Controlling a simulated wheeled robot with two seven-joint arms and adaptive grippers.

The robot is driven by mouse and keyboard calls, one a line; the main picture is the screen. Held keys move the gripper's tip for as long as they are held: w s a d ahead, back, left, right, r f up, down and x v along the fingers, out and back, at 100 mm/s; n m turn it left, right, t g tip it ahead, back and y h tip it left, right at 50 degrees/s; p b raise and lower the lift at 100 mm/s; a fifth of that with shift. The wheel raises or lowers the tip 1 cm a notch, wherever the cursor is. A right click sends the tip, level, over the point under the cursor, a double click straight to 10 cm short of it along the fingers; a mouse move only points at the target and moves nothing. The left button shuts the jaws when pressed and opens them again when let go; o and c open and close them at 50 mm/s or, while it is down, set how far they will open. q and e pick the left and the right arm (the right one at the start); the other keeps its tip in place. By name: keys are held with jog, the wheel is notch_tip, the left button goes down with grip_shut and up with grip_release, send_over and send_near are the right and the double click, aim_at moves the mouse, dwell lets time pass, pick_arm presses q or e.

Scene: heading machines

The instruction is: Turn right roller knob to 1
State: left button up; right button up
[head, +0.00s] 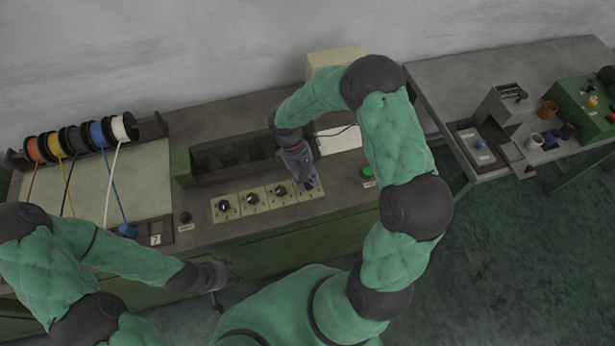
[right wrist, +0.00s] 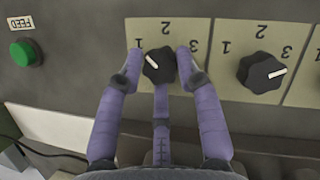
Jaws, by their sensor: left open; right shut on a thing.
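The right roller knob (right wrist: 158,66) is black with a white pointer line and sits on a cream plate (right wrist: 152,28) marked 1, 2 and 3. My right gripper (right wrist: 158,64) is shut on this knob, with purple fingers on both sides of it. The pointer line slants to the upper left in the right wrist view, toward the 1. In the head view my right gripper (head: 307,180) reaches down over the rightmost plate and hides the knob. My left gripper (head: 219,276) is open and empty, in front of the bench's front edge.
More black knobs (head: 252,198) stand in a row to the left; the neighbouring knob (right wrist: 261,72) points near its 3. A green FEED button (head: 367,171) is to the right, and a red button (head: 185,217) to the left. Wire spools (head: 78,138) stand far left.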

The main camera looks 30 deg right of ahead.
jog(key=shift+s+a+n+h, duration=0.1)
jog(key=shift+s+n+h, duration=0.15)
jog(key=shift+n, duration=0.45)
jog(key=shift+s+a+n+h, duration=0.1)
jog(key=shift+n+h, duration=0.15)
jog(key=shift+n, duration=0.45)
jog(key=o, duration=1.1)
jog(key=shift+s, duration=0.1)
jog(key=shift+d, duration=0.1)
jog(key=shift+w+r, duration=0.15)
jog(key=shift+w, duration=0.1)
jog(key=shift+w+r, duration=0.15)
jog(key=shift+r, duration=0.15)
jog(key=v, duration=1.1)
jog(key=shift+s+a, duration=0.2)
jog(key=shift+s, duration=0.1)
jog(key=shift+s, duration=0.1)
